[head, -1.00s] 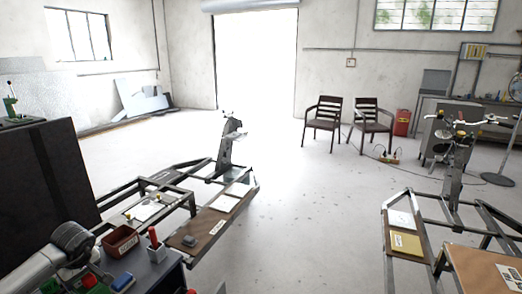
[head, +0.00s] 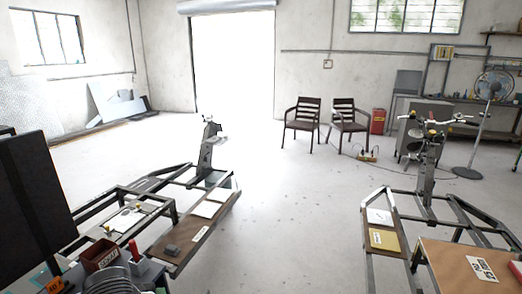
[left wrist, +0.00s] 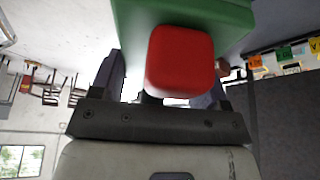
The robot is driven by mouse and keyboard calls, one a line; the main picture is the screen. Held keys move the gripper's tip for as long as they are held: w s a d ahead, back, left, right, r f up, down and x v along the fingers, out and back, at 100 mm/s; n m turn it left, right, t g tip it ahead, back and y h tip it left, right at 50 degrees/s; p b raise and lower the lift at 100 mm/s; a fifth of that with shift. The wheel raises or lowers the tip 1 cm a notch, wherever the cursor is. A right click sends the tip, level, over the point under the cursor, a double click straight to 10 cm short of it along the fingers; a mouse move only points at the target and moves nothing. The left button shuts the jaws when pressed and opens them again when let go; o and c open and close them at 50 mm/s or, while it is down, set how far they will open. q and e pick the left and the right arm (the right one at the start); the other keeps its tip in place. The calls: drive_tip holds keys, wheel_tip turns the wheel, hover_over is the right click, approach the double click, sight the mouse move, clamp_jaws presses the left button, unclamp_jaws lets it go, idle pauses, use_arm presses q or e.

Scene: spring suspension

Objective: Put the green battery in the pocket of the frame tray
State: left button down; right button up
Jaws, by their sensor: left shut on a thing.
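The green battery (left wrist: 235,18) fills the top of the left wrist view, a green block with a red rounded part (left wrist: 180,62) at its near end. My left gripper (left wrist: 162,75) is shut on the battery, with its dark fingers on both sides of the red part. The battery and left gripper do not show in the head view. I cannot make out which part is the pocket. My right gripper is not in view.
A reddish bin (head: 100,256) and a red-handled tool (head: 134,250) stand at the lower left, beside a dark panel (head: 35,205). A second frame with a yellow sheet (head: 384,239) stands at right. The floor between the frames is clear.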

use_arm(q)
drive_tip(key=s+d+r+m+h+p, duration=0.1)
drive_tip(key=s+d+r+m+p, duration=0.2)
drive_tip(key=d+r+p, duration=0.35)
drive_tip(key=s+r+p, duration=0.2)
drive_tip(key=r+p, duration=1.6)
drive_tip(key=r, duration=0.2)
drive_tip(key=s+d+r+p, duration=0.1)
drive_tip(key=s+r+p, duration=0.1)
drive_tip(key=r+p, duration=1.6)
drive_tip(key=shift+d+v, duration=0.25)
drive_tip(key=shift+v, duration=0.8)
drive_tip(key=shift+w+d, duration=0.1)
drive_tip(key=shift+d, duration=0.05)
